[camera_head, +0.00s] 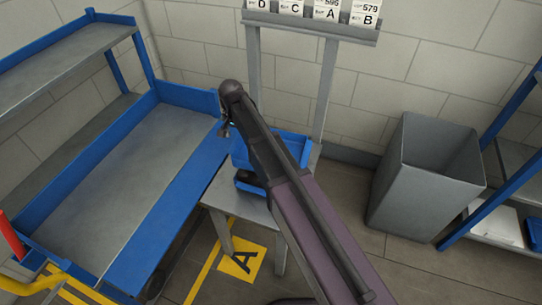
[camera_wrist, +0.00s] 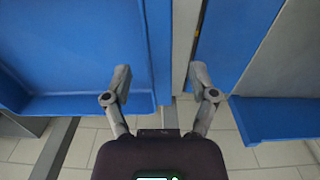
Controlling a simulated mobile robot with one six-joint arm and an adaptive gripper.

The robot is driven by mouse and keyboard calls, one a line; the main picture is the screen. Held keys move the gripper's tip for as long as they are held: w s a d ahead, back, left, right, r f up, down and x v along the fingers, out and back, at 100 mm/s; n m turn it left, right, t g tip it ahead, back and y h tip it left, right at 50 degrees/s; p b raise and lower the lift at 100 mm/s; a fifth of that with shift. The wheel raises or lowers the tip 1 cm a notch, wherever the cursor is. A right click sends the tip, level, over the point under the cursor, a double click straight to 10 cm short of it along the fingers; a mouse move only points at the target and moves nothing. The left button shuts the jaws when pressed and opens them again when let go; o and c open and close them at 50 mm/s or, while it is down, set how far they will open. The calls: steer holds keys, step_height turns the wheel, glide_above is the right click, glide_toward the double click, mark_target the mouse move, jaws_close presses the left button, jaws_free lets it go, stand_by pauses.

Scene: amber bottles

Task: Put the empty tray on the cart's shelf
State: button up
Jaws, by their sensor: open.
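The blue tray (camera_head: 292,146) sits on a grey stand under the wall labels. My arm hides part of it in the head view. In the wrist view the tray (camera_wrist: 75,50) fills the left side, and its visible inside is empty. My gripper (camera_wrist: 160,74) is open, with one finger over the tray's inner side and the other beyond its side wall. I cannot tell the finger height against the rim. In the head view my gripper (camera_head: 226,130) is small and dark at the tray's left side. A blue-and-grey shelved unit, seemingly the cart (camera_head: 130,165), stands left.
The unit's upper shelf (camera_head: 70,58) overhangs its rear. A grey bin (camera_head: 425,180) stands on the floor to the right, beside a blue-framed rack (camera_head: 510,190). A yellow floor mark (camera_head: 242,262) with an A lies before the stand. The cart's broad grey surface looks clear.

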steer(key=shift+f+b, duration=0.85)
steer(key=shift+f, duration=0.35)
steer(key=shift+c, duration=0.2)
jaws_close()
